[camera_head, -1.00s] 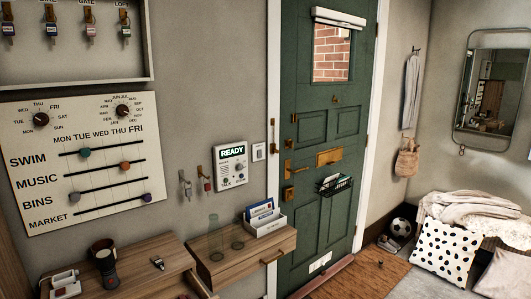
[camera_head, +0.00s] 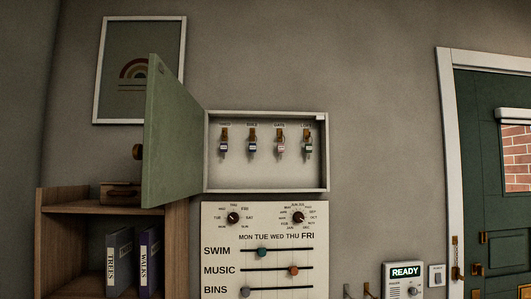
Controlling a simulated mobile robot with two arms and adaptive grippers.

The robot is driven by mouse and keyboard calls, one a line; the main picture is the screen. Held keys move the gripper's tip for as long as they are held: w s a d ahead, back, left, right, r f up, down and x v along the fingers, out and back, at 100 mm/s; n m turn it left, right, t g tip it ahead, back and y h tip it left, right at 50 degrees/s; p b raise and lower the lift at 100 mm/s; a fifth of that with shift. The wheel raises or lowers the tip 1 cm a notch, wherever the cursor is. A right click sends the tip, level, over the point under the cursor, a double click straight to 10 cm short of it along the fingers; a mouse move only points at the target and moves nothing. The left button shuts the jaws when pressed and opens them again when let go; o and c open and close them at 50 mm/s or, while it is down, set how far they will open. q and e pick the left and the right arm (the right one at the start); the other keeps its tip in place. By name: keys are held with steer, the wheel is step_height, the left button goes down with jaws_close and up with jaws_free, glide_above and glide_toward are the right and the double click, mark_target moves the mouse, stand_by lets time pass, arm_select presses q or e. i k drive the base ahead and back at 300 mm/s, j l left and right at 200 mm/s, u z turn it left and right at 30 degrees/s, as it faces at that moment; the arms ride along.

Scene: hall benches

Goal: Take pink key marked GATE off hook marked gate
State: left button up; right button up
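The key cabinet (camera_head: 326,165) hangs on the wall in the middle of the view, with its green door (camera_head: 170,140) swung open to the left. Several keys hang in a row inside it on brass hooks under small labels. The third from the left is the key with a pink tag (camera_head: 281,148), on the hook (camera_head: 279,133) whose label appears to read GATE. The writing on the tag is too small to read. A dark-tagged key hangs on each side of it. Neither of my grippers is in view.
Below the cabinet is a white planner board (camera_head: 222,276) with dials and sliders. A wooden shelf (camera_head: 80,207) with upright binders stands at the left, below the open cabinet door. An intercom panel (camera_head: 404,285) and the green front door (camera_head: 480,150) are at the right.

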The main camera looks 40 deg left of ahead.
mark_target(280, 147)
steer(key=i+j+u, duration=0.45)
steer(key=j, duration=0.15)
steer(key=i+j+u, duration=0.3)
steer(key=j+u, duration=0.2)
